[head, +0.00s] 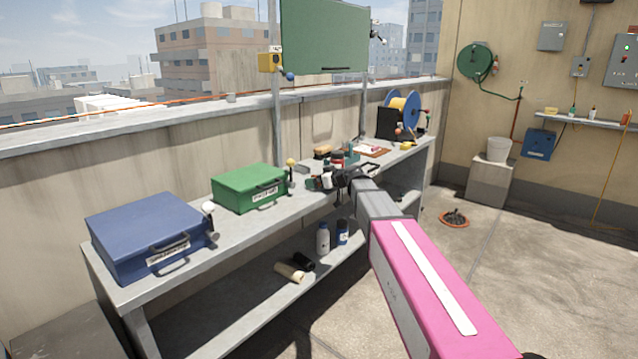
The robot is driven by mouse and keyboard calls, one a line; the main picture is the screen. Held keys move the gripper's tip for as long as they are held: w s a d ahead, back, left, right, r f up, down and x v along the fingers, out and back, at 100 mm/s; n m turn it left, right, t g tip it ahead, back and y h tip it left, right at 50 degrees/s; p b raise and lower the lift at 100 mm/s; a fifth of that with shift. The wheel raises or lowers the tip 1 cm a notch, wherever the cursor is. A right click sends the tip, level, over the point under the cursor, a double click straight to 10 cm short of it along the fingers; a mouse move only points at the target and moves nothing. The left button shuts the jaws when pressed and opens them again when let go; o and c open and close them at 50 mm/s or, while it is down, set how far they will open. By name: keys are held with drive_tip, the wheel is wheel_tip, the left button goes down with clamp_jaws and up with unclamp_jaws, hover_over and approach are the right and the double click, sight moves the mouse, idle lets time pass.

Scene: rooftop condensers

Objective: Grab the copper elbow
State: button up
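My pink and grey arm reaches from the lower right to the workbench (233,232). My dark gripper (338,181) is at its end, over the middle of the bench among small bottles and dark items. The gripper is small here and overlaps those items, so I cannot tell whether its fingers are open or shut, or whether they hold anything. I cannot make out a copper elbow for certain. Part of the bench top behind the gripper and arm is hidden.
A blue case (140,232) and a green case (247,187) stand on the bench's left half. A cable reel (404,112) stands at its far end. A bucket (499,149) stands on a block. Right-hand floor is mostly clear.

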drive_tip(key=c, duration=0.9)
